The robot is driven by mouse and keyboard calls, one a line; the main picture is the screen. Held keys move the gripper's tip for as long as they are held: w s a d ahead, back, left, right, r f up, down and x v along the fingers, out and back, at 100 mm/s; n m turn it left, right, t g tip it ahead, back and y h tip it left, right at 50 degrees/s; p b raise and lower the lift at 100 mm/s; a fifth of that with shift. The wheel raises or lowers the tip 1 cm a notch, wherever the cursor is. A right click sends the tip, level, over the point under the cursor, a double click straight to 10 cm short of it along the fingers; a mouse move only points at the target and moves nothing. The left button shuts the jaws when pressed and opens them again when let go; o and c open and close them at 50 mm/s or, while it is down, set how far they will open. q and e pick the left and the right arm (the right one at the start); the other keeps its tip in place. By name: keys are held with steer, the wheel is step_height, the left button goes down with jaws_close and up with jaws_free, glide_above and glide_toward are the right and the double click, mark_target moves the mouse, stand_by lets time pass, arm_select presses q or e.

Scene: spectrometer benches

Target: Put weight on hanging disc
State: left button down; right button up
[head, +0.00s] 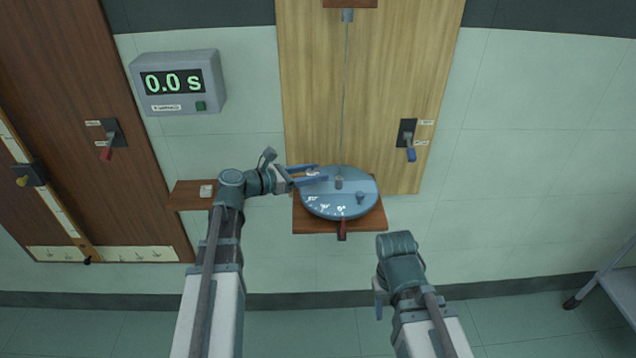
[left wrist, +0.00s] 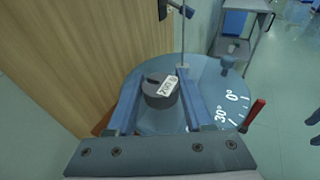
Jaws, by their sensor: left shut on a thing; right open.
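The hanging disc (head: 345,206) is a round blue plate with white angle marks, hung on a thin wire (head: 345,90) in front of a wooden board. My left gripper (head: 312,174) reaches over the disc's left part. In the left wrist view its blue fingers are shut on a dark slotted weight (left wrist: 158,101) with a white label. The weight is over the disc (left wrist: 200,72), left of the wire; I cannot tell whether it touches the disc. My right gripper (head: 380,297) is open, low and right of the disc, partly hidden by its own wrist.
A small wooden shelf (head: 187,204) with a white object (head: 206,191) is left of the disc. A wooden support with a red handle (head: 342,230) sits below the disc. A timer (head: 178,82) reads 0.0 s. A blue-handled switch (head: 410,154) is on the board's right.

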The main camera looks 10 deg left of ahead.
mark_target(313, 188)
arm_select(q)
step_height(313, 188, down, 4)
steer(key=shift+s+a+r+b, duration=0.1)
steer(key=shift+r+b, duration=0.15)
steer(key=shift+b, duration=1)
steer(key=shift+r, duration=0.15)
steer(key=c, duration=0.8)
jaws_free()
steer(key=shift+f, duration=0.2)
steer(key=o, duration=0.5)
arm_select(e)
steer(key=f, duration=0.3)
steer(key=shift+w+d+f, duration=0.1)
steer(key=shift+d+f, duration=0.15)
steer(key=shift+d, duration=0.05)
arm_select(q)
steer(key=shift+r, duration=0.25)
steer(key=p+v, duration=0.2)
steer(key=v, duration=1)
steer(key=shift+p, duration=0.35)
arm_select(e)
step_height(313, 188, up, 3)
steer(key=shift+f, duration=0.15)
